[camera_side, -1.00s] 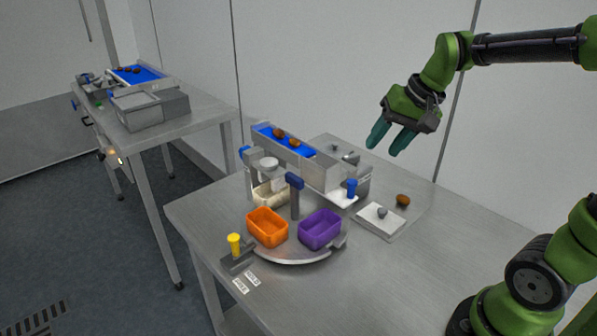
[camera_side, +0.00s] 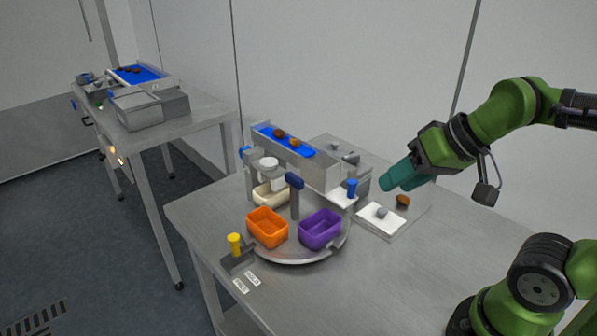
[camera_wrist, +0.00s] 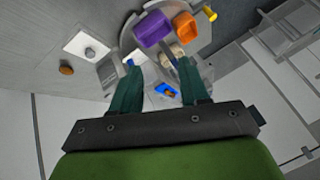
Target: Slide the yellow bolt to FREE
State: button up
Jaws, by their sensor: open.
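The yellow bolt (camera_side: 235,243) stands upright on a grey bracket (camera_side: 238,262) at the table's front left corner, beside the turntable (camera_side: 290,260). Two small labels (camera_side: 247,282) lie just in front of it; their words are too small to read. The bolt's yellow knob also shows in the wrist view (camera_wrist: 211,14), at the top right. My gripper (camera_side: 390,183) is open and empty. It is above the right rear of the table, far to the right of the bolt. In the wrist view its two teal fingers (camera_wrist: 158,85) stand apart with nothing held.
An orange bin (camera_side: 267,240) and a purple bin (camera_side: 320,243) sit on the turntable. The belt (camera_side: 283,142) with brown dates, a blue-topped post (camera_side: 294,183) and a blue knob (camera_side: 351,187) stand behind. A white pad (camera_side: 370,222) and a loose date (camera_side: 403,200) lie right.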

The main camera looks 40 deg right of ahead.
dwell(0.5)
jog(key=n+g+h, duration=0.2)
jog(key=n+g, duration=0.5)
send_over(233, 237)
jog(key=shift+f, duration=1.95)
notch_tip(233, 237, down, 16)
jog(key=shift+f, duration=0.25)
jog(key=shift+c, duration=0.3)
grip_shut()
